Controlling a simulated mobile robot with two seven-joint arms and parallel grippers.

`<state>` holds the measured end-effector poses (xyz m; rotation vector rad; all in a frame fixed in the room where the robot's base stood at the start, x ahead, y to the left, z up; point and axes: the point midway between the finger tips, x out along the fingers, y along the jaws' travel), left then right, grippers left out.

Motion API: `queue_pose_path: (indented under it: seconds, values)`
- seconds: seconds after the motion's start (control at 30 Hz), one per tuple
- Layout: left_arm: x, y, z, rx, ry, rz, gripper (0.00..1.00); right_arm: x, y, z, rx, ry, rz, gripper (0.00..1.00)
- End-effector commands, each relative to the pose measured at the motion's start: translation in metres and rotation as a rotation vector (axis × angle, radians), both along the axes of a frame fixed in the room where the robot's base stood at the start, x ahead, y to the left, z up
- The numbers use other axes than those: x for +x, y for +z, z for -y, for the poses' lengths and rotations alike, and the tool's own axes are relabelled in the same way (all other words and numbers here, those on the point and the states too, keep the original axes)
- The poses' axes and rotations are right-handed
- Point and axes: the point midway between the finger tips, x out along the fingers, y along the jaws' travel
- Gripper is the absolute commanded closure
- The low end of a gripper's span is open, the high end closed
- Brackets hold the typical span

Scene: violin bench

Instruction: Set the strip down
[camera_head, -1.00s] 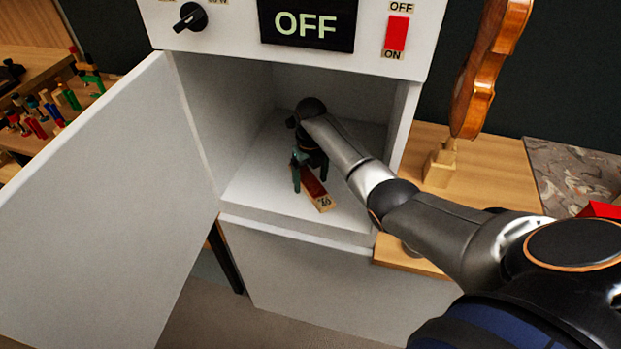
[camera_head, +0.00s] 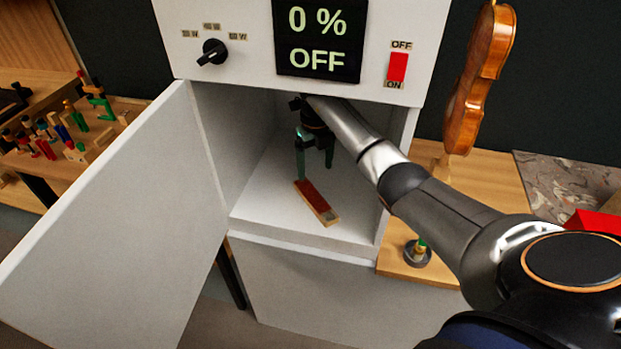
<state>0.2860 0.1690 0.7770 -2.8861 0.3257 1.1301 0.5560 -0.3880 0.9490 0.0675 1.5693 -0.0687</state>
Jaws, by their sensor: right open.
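The strip (camera_head: 316,202), a short wooden piece with a red-brown top, lies on the white floor of the open cabinet (camera_head: 272,208). My right gripper (camera_head: 315,172) is inside the cabinet with its fingers pointing down. It is open and empty. Its fingers are above and behind the strip, near the strip's far end; whether a fingertip touches it I cannot tell. My left gripper is not in view.
The cabinet door (camera_head: 120,215) stands open to the left. A display (camera_head: 318,40) above reads 0 % OFF, beside a red switch (camera_head: 397,68). A violin (camera_head: 480,80) stands on the wooden bench at right. Several coloured clamps lie at left.

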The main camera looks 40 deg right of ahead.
Motion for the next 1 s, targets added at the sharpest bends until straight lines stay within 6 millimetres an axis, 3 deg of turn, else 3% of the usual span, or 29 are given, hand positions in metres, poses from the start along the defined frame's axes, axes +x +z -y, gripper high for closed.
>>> queue_pose_path:
  seconds: [0.13,0.23,0.27,0.43,0.53,0.63,0.7,0.8,0.9,1.0]
  values:
    - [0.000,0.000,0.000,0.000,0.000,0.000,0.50,0.001,0.000,-0.006,0.024,0.012,0.014,0.15]
    - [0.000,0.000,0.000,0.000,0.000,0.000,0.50,0.005,-0.021,-0.036,0.118,0.048,0.068,0.15]
    - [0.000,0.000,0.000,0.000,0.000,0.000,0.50,0.006,-0.029,-0.052,0.167,0.062,0.096,0.15]
    - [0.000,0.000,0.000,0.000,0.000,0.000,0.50,0.001,-0.066,-0.168,0.577,0.064,0.298,0.15]
    - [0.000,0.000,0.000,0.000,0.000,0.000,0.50,-0.010,-0.062,-0.226,0.844,-0.031,0.404,0.15]
    - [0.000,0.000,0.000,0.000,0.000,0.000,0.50,-0.023,-0.050,-0.262,1.083,-0.194,0.480,0.15]
    - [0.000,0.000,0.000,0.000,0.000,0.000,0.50,-0.032,-0.040,-0.274,1.229,-0.342,0.516,0.15]
    - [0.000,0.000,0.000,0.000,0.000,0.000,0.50,-0.046,-0.031,-0.276,1.412,-0.613,0.542,0.15]
    - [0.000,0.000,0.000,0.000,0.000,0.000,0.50,-0.063,-0.033,-0.261,1.545,-0.953,0.530,0.15]
    - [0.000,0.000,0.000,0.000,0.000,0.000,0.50,-0.088,-0.053,-0.239,1.608,-1.340,0.471,0.15]
